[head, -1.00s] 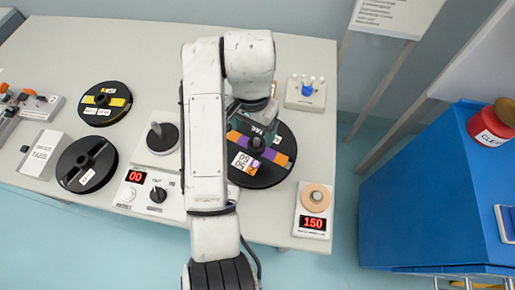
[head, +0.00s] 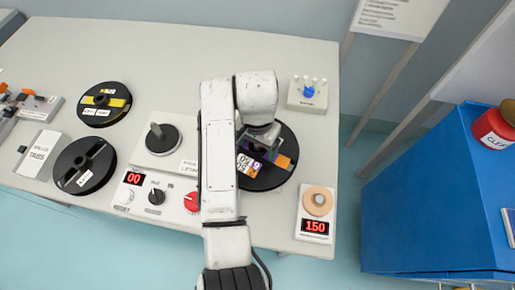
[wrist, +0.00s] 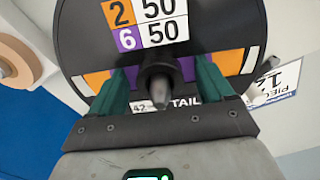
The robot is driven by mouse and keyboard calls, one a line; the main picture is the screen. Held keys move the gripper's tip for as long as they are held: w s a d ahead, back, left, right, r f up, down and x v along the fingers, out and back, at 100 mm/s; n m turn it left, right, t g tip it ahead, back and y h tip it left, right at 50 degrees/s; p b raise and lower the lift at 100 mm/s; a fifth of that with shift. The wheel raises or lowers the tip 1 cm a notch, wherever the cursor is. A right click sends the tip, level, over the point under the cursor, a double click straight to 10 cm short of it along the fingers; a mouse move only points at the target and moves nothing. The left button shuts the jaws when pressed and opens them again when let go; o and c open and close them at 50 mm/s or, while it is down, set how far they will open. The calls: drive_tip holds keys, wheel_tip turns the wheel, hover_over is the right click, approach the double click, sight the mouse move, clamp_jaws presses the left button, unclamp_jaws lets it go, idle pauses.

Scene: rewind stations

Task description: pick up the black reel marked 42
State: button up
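A large black reel (head: 265,182) lies flat on the right part of the table, partly hidden under my arm. In the wrist view the reel (wrist: 95,55) fills the middle, with orange and purple patches, a white number label and a small label reading 42 beside the word TAIL. A dark hub post (wrist: 160,75) rises from its centre. My gripper (wrist: 162,88) is open, its green fingers on either side of the post with gaps visible. The gripper also shows in the head view (head: 262,142), over the reel. Whether the fingertips touch the reel cannot be told.
Two other black reels (head: 105,104) (head: 86,165) lie at the left. A spindle stand (head: 160,140) and a control panel (head: 153,192) reading 00 stand left of my arm. A scale (head: 314,228) reading 150 holds a tan roll (head: 318,201). A box with a blue knob (head: 307,93) is behind.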

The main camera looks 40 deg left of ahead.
drive_tip(key=c, duration=1.3)
drive_tip(key=shift+c, duration=0.3)
drive_tip(key=shift+r, duration=0.15)
